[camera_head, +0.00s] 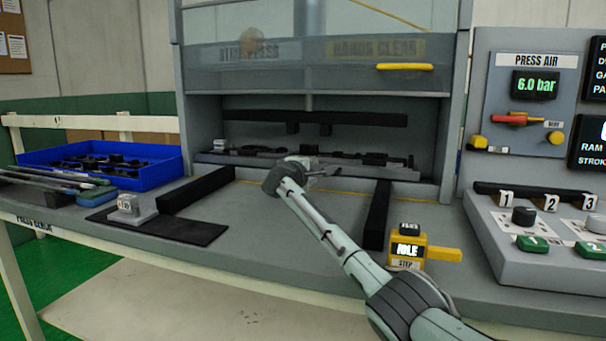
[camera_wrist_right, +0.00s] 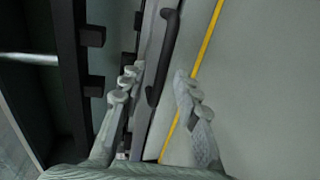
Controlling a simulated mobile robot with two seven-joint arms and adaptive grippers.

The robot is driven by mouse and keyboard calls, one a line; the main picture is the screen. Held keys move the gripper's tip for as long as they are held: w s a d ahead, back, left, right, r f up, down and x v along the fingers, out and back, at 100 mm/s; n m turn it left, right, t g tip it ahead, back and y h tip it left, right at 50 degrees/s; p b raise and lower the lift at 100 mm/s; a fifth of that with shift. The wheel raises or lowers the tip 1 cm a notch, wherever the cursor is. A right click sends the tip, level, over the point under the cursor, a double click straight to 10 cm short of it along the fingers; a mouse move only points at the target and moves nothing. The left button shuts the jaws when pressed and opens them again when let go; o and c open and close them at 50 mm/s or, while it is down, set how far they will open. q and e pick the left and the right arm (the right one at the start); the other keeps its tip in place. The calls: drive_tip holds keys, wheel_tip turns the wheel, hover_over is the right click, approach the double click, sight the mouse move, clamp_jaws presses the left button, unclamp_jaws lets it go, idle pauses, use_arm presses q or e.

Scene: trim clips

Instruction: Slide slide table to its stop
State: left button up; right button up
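The slide table (camera_head: 215,158) is a grey plate carrying dark fixtures, inside the press opening in the head view. My right arm reaches in from the lower right, and its gripper (camera_head: 311,166) is at the table's front edge, partly hidden by my wrist. In the right wrist view my right gripper (camera_wrist_right: 157,75) is open, with one finger on each side of a black bar handle (camera_wrist_right: 168,45) on the edge of the slide table (camera_wrist_right: 150,35). The fingers appear apart from the handle. My left gripper is not in view.
Two black rails (camera_head: 197,189) and (camera_head: 377,215) flank the bench front. A yellow line (camera_wrist_right: 208,35) runs along the bench before the table. A yellow box marked IDLE (camera_head: 408,250) stands right of my forearm. A blue bin (camera_head: 150,178) is at left. A raised guard (camera_head: 300,70) hangs above.

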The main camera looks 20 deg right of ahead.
drive_tip(key=v, duration=0.8)
drive_tip(key=shift+s+a+r, duration=0.15)
drive_tip(key=shift+s+a, duration=0.05)
drive_tip(key=shift+s, duration=0.1)
